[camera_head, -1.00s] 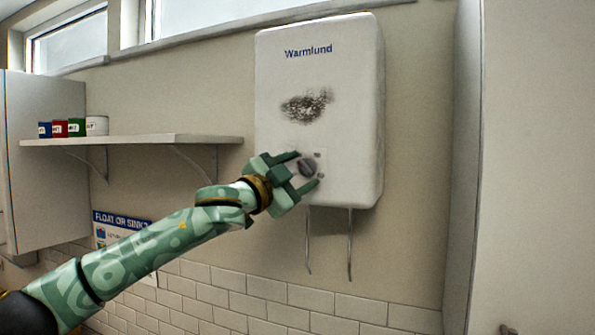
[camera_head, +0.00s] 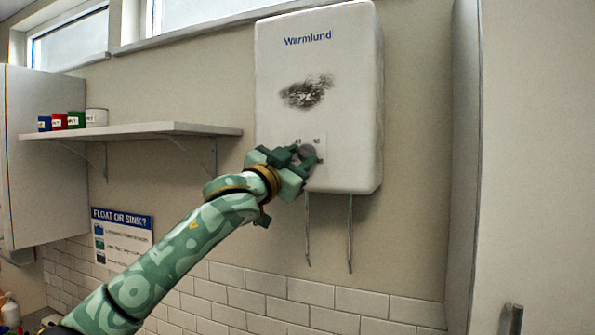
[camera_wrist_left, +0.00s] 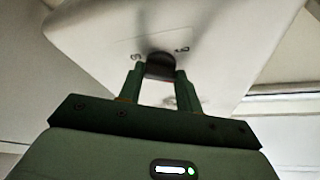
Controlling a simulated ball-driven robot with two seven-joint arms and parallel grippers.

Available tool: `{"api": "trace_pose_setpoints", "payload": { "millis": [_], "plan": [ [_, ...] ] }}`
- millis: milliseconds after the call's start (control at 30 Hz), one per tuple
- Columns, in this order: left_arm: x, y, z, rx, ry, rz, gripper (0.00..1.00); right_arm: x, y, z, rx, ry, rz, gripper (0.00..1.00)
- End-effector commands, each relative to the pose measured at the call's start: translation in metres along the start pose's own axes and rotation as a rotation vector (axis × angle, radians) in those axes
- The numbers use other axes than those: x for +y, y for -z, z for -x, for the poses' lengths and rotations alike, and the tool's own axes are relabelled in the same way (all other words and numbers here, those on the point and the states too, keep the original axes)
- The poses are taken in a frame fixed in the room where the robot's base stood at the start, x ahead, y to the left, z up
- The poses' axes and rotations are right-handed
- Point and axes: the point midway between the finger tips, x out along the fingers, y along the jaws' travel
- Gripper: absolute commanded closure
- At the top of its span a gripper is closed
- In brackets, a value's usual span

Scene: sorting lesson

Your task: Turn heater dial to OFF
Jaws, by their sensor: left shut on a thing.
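The white heater (camera_head: 320,120), marked "Warmlund", hangs on the wall in the head view, with a dark sooty patch on its front. Its dark round dial (camera_head: 307,153) sits low on the front panel, with small marks around it. My left gripper (camera_head: 300,158) is at the dial, its fingers on either side of it. In the left wrist view the gripper (camera_wrist_left: 160,77) is shut on the dial (camera_wrist_left: 160,65), which shows between the fingertips. The dial's exact setting is too small to read. My right gripper is not in view.
A wall shelf (camera_head: 150,130) with several small tins (camera_head: 62,121) is to the left of the heater. Two thin pipes (camera_head: 350,235) hang below the heater. A tall white cabinet (camera_head: 540,160) stands at the right. A "Float or sink?" poster (camera_head: 122,238) is on the wall.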

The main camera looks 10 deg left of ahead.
Motion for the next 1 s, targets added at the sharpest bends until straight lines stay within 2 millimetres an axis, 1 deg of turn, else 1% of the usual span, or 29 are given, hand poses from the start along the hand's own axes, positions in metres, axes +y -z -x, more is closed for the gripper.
{"api": "trace_pose_setpoints", "payload": {
  "millis": [33,100,300,433,667,1000],
  "plan": [
    [0.005,-0.005,0.001,-0.001,0.014,0.046,0.88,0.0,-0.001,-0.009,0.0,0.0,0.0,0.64],
    [0.006,-0.005,0.001,-0.002,0.04,0.107,0.88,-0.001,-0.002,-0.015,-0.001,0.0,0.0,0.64],
    [0.007,-0.003,0.0,-0.002,0.112,0.284,0.88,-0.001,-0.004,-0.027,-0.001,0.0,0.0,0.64],
    [0.008,-0.002,0.0,-0.003,0.159,0.399,0.88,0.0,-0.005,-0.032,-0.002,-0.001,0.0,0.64],
    [0.008,0.001,-0.002,-0.005,0.242,0.596,0.88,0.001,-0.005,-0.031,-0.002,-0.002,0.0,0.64],
    [0.009,0.004,-0.003,-0.005,0.34,0.828,0.88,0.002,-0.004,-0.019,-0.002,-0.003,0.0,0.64]
  ]
}}
